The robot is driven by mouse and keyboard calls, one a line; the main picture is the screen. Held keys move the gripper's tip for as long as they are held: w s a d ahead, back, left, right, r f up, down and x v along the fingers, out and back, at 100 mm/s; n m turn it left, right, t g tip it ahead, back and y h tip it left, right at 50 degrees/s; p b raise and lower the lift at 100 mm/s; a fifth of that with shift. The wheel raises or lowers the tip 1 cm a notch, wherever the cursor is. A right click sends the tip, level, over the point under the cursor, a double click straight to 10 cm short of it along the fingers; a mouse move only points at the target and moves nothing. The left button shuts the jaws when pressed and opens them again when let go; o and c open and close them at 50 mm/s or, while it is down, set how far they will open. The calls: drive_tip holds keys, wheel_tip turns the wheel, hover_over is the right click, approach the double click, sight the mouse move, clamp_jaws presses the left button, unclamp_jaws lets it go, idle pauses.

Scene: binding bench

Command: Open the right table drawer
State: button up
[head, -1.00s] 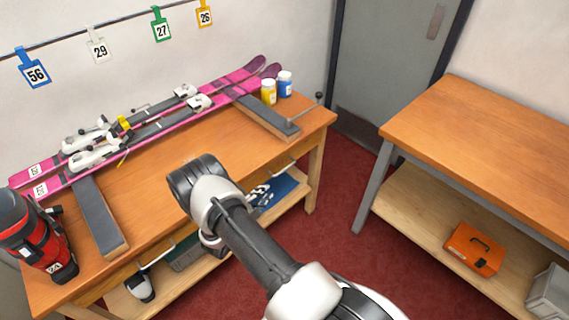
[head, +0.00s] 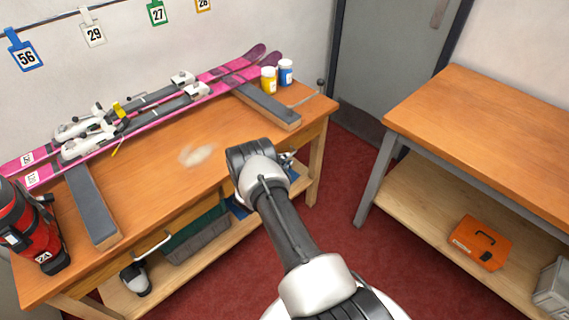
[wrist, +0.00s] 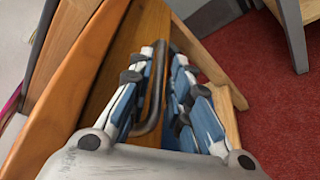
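The right drawer's front (wrist: 128,50) is a wooden panel under the tabletop edge in the wrist view. Its dark bar handle (wrist: 155,100) runs lengthwise between the two blue-and-white fingers of my gripper (wrist: 163,52). The fingers are apart, one on each side of the bar, and I see no clear grip on it. In the head view my arm hides this drawer and handle; only a bit of my gripper (head: 288,158) shows beyond the wrist. The drawer looks shut. The left drawer's handle (head: 152,245) shows on the bench (head: 165,185).
Pink skis (head: 150,110) lie along the back of the bench, with yellow (head: 268,80) and blue-labelled (head: 286,72) jars nearby. A second table (head: 480,130) stands right; red floor lies between.

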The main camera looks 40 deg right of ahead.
drive_tip(key=shift+w+d+f, duration=0.1)
drive_tip(key=shift+w+d, duration=0.1)
drive_tip(key=shift+d, duration=0.3)
clamp_jaws()
idle(0.3)
